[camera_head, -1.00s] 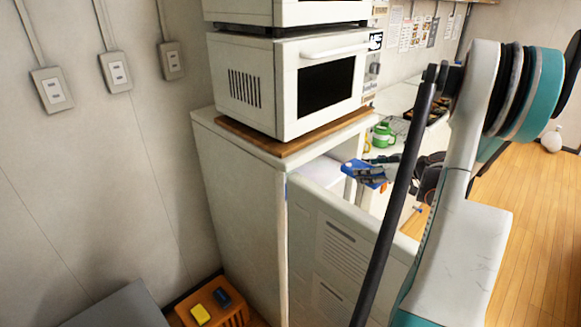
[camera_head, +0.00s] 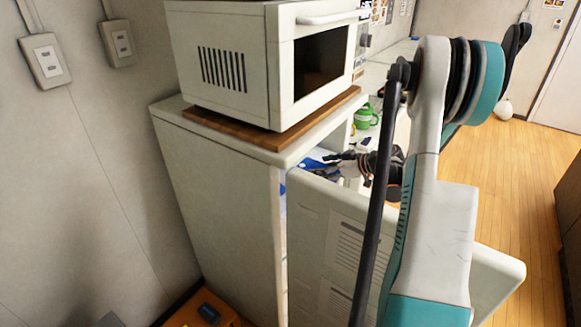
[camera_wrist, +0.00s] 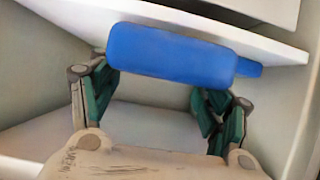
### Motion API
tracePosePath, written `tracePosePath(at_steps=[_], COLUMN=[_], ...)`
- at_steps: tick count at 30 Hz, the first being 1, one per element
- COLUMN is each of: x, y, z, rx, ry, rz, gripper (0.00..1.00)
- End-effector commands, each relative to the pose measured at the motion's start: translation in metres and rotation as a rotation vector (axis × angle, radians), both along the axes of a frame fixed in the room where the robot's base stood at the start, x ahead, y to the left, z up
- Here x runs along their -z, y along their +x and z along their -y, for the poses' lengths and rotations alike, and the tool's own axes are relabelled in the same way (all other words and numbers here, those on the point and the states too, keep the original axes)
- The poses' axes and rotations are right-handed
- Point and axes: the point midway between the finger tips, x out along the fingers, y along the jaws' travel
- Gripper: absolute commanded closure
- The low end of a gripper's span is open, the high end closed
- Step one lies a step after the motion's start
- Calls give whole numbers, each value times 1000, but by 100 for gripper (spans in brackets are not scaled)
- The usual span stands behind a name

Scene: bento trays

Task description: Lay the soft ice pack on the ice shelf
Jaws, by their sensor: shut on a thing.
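A blue ice pack (camera_wrist: 170,52), smooth and rounded with a short neck at its right end, is held in my gripper (camera_wrist: 155,92). In the wrist view the fingers are at its two ends and the pack lies nearly level, slightly tilted. In the head view the pack (camera_head: 317,163) shows as a small blue patch in front of my gripper (camera_head: 338,160), at the opening of the white cabinet (camera_head: 225,185). A white shelf board (camera_wrist: 255,42) runs behind and above the pack. A lower white surface (camera_wrist: 45,135) lies beneath. I cannot tell whether they touch the pack.
A white microwave (camera_head: 235,70) stands on a wooden board (camera_head: 235,128) on the cabinet. The open door (camera_head: 345,235) with paper notes stands below my gripper. A green cup (camera_head: 365,118) is on the counter behind. Wooden floor is clear at right.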

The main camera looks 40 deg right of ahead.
Motion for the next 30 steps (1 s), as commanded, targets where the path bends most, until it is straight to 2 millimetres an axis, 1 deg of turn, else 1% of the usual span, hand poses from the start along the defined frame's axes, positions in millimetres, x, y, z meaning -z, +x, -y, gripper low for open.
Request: tracePosePath(at_steps=[1,6,9,12,15,20,22,23,24,27,30], x=[2,2,2,1,1,0,1,4,13,29,36], y=[13,52,73,88,97,104,111,113,112,111,112], z=[-5,-19,-26,-31,-34,-36,-38,-39,-38,-38,-38], rx=[-5,-4,-2,-1,-1,0,0,0,1,2,2], ry=[-1,-1,0,0,0,0,0,-1,0,-1,-1], rz=[0,0,1,1,0,0,0,0,0,0,1], gripper=[68,68,68,68,68,68,68,68,68,68,68])
